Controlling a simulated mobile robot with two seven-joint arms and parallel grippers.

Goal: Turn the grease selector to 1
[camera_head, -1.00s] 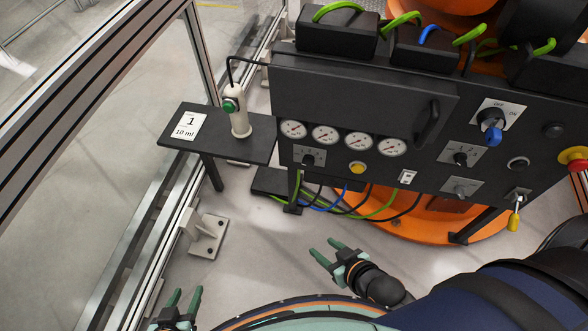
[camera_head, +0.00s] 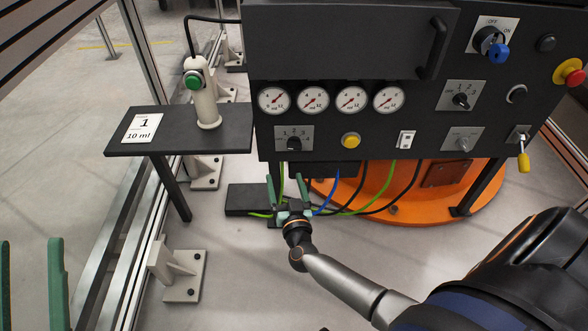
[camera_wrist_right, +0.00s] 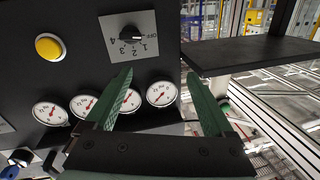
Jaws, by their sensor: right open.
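A black selector knob (camera_head: 293,143) on a small grey plate sits below the gauges, at the left of the dark panel. The right wrist view shows this knob (camera_wrist_right: 131,34) inverted, with marks OFF and 1 to 4; its handle seems to lie toward OFF. My right gripper (camera_head: 285,180) is open and empty, below the knob with its fingers pointing up at the panel. Its fingers also show in the right wrist view (camera_wrist_right: 158,76), apart from the knob. My left gripper (camera_head: 30,245) is open and empty at the lower left edge, partly cut off.
Another numbered selector (camera_head: 461,99), a grey knob (camera_head: 463,144), a blue-handled switch (camera_head: 493,45) and a yellow button (camera_head: 351,140) share the panel. A dark shelf (camera_head: 180,138) with a white dispenser (camera_head: 206,105) stands left. Cables (camera_head: 345,205) hang below the panel.

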